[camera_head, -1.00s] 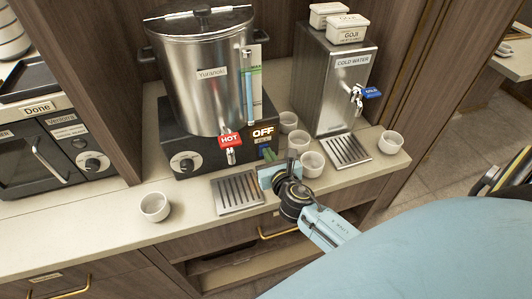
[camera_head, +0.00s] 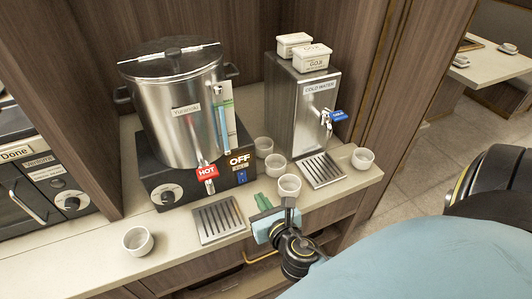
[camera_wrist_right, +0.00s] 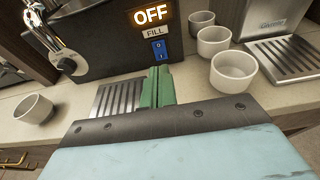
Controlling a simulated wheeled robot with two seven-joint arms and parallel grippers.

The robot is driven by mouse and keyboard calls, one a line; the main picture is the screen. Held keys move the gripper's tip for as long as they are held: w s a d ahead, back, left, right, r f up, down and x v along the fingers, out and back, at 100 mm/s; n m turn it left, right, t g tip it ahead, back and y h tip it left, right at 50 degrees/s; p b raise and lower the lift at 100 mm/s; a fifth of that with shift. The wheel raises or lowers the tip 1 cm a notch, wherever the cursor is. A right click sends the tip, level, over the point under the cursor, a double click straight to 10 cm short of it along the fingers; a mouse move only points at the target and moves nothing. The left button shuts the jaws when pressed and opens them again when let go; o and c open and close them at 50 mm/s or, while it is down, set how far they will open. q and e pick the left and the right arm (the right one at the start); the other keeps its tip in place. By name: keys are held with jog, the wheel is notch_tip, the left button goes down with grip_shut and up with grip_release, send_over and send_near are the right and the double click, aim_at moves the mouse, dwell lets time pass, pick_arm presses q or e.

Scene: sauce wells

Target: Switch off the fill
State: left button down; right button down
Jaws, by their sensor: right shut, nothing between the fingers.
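The boiler (camera_head: 180,110) is a steel urn on a black base, with an orange-lit OFF display (camera_head: 241,159). Below the display, a FILL label (camera_wrist_right: 155,33) sits above a blue rocker switch (camera_wrist_right: 159,50) marked 0 and 1. The switch also shows in the head view (camera_head: 241,177). My right gripper (camera_head: 262,200) has green fingers, shut and empty, in front of the base and below the switch, apart from it. In the right wrist view the fingers (camera_wrist_right: 158,84) point up toward the switch. My left gripper is not in view.
A drip tray (camera_head: 218,220) lies left of my right gripper. White cups (camera_head: 289,187) stand close on its right, another cup (camera_head: 138,241) at the left. A cold water dispenser (camera_head: 313,110) stands at the right. The red HOT tap (camera_head: 207,172) overhangs the tray.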

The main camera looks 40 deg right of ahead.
jog(key=shift+r+v, duration=0.2)
jog(key=shift+v, duration=0.95)
